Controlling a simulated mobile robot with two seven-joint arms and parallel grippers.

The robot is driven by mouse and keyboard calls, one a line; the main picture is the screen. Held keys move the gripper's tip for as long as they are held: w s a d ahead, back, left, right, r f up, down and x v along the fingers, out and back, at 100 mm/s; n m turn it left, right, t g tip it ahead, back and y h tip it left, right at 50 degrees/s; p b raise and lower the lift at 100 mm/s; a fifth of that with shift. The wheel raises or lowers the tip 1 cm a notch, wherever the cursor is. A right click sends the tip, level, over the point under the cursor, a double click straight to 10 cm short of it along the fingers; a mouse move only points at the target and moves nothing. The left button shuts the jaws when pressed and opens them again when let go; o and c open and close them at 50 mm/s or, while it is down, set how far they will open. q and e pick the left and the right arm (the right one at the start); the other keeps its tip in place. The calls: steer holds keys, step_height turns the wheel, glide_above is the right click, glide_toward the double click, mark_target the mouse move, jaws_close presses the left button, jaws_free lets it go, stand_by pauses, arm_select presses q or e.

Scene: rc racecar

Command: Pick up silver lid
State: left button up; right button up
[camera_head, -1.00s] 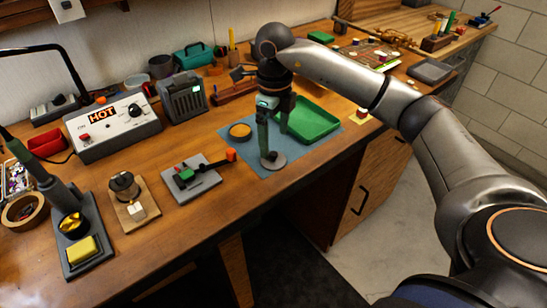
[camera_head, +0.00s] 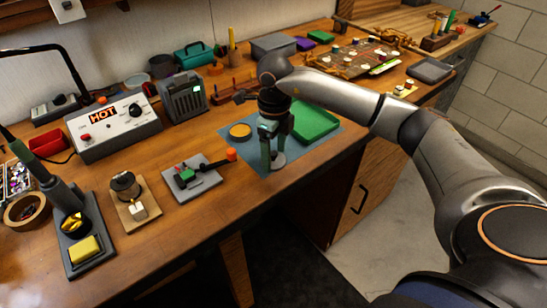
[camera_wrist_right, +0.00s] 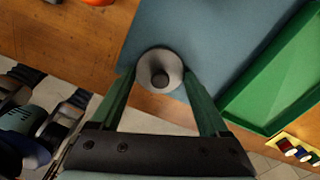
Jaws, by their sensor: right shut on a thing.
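The silver lid (camera_head: 279,159) is a small round grey disc. In the head view it is at the front part of the blue mat (camera_head: 262,168), partly hidden by my fingers. In the right wrist view the lid (camera_wrist_right: 148,66) shows whole, with a dark knob in its middle. My right gripper (camera_head: 272,158) points down, its green fingers on both sides of the lid and shut on it; the fingertips flank it in the wrist view (camera_wrist_right: 160,76). I cannot tell whether the lid is clear of the mat. My left gripper is not in view.
A green tray (camera_head: 316,121) lies right behind the gripper. A grey fixture with an orange knob (camera_head: 192,180) stands further left. The bench's front edge is close.

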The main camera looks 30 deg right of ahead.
steer(key=c, duration=0.6)
steer(key=shift+r, duration=0.15)
